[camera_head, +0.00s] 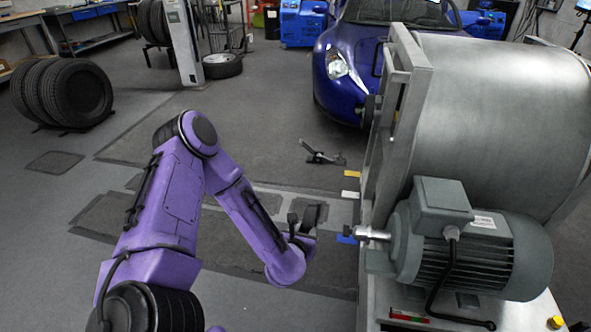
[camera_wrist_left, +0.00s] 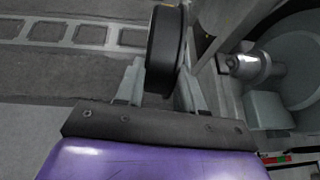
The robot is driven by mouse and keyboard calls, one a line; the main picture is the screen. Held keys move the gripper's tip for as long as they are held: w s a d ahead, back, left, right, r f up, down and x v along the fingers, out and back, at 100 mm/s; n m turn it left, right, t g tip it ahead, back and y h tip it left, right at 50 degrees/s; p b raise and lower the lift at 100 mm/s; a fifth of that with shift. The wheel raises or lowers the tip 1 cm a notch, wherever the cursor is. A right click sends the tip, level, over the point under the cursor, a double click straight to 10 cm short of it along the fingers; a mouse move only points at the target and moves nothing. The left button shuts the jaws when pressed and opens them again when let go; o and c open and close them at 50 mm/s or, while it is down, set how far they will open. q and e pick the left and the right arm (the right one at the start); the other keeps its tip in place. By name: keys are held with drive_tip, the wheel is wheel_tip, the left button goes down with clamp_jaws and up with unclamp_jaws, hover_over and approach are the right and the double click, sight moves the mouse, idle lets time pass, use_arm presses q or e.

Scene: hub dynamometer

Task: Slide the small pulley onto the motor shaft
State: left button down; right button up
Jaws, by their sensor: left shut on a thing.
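The small pulley (camera_head: 313,214) is a dark wheel held at the end of my left arm. In the left wrist view the pulley (camera_wrist_left: 165,50) stands on edge between the two grey fingers. My left gripper (camera_head: 301,226) is shut on it. The motor (camera_head: 465,250) is a grey finned unit. Its bright metal shaft (camera_head: 372,233) points left, toward the pulley, with a clear gap between them. In the left wrist view the shaft (camera_wrist_left: 247,66) is to the right of the pulley, apart from it. My right gripper is not in view.
A large steel drum (camera_head: 500,115) and its upright frame (camera_head: 400,130) stand behind the motor. Small yellow, white and blue patches lie left of the frame. A blue car (camera_head: 350,60) and stacked tyres (camera_head: 62,92) are farther back. Floor around my arm is mostly clear.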

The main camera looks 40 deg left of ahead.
use_arm(q)
drive_tip(key=a+f+n+y, duration=0.1)
drive_tip(key=a+f, duration=0.1)
drive_tip(key=a, duration=0.2)
drive_tip(key=shift+w+d+f+b, duration=0.1)
drive_tip(key=shift+w+d+b, duration=0.3)
drive_tip(key=shift+d, duration=0.4)
drive_tip(key=shift+w+d+f+b, duration=0.1)
drive_tip(key=shift+w+d+b, duration=0.25)
drive_tip(key=shift+d, duration=0.5)
drive_tip(key=shift+w+d+b, duration=0.25)
drive_tip(key=shift+d+b, duration=0.2)
drive_tip(key=shift+d, duration=0.35)
drive_tip(key=shift+w+d+b, duration=0.2)
drive_tip(key=shift+w+d, duration=0.2)
drive_tip(key=shift+d, duration=0.3)
drive_tip(key=shift+w+d+b, duration=0.15)
drive_tip(key=shift+w+d, duration=0.3)
drive_tip(key=shift+d, duration=0.2)
drive_tip(key=shift+w+d+b, duration=0.2)
drive_tip(key=shift+w+d, duration=0.2)
drive_tip(key=shift+d, duration=0.3)
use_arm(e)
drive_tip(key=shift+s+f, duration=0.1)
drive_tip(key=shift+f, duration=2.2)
use_arm(q)
drive_tip(key=shift+s+d+r, duration=0.1)
drive_tip(key=shift+s, duration=0.05)
